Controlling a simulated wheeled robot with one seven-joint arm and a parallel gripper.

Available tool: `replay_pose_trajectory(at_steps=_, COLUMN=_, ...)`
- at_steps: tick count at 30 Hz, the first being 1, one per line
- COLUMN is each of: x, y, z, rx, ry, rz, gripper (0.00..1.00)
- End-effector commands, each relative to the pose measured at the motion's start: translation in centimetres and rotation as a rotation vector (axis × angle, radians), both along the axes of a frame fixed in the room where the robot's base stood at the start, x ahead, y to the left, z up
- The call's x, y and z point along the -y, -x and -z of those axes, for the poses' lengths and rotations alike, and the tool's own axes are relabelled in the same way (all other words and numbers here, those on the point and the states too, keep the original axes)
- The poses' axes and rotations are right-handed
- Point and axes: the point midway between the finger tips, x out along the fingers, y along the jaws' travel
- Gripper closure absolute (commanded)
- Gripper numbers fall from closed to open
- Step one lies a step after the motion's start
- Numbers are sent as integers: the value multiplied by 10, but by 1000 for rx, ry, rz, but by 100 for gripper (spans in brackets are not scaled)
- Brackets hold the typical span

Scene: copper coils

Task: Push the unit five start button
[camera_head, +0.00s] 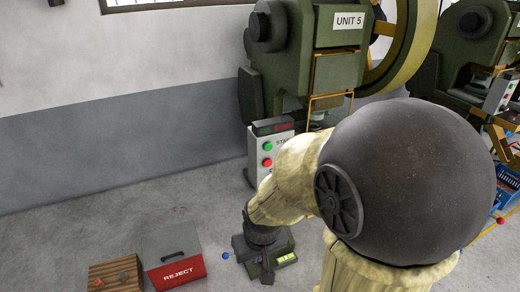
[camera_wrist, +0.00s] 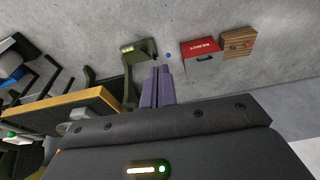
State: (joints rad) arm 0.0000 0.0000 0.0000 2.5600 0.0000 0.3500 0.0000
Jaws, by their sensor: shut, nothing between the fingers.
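The green start button (camera_head: 268,146) sits on the grey control box (camera_head: 255,150), beside partly hidden lettering that begins "STA". A red button (camera_head: 267,162) is below it. The box stands in front of the green press, which carries a "UNIT 5" sign (camera_head: 347,21). My arm covers the box's lower right part. In the wrist view my gripper (camera_wrist: 158,72) is shut and empty, its fingers pointing over the floor. In the head view my wrist is below the box and the fingertips cannot be made out. I cannot identify the start button in the wrist view.
A red "REJECT" box (camera_head: 174,262) and a wooden block or crate (camera_head: 115,275) are on the floor at lower left. A green base with a yellow label (camera_head: 287,259) is near my wrist. A second press (camera_head: 470,45) stands right. Floor at left is clear.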

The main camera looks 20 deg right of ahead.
Motion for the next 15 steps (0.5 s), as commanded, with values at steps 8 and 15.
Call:
replay_pose_trajectory(at_steps=8, x=0, y=-1, z=-1, rx=2, ry=0, rz=2, gripper=100)
replay_pose_trajectory(at_steps=15, x=2, y=-41, z=-14, rx=74, ry=-18, rz=52, gripper=100)
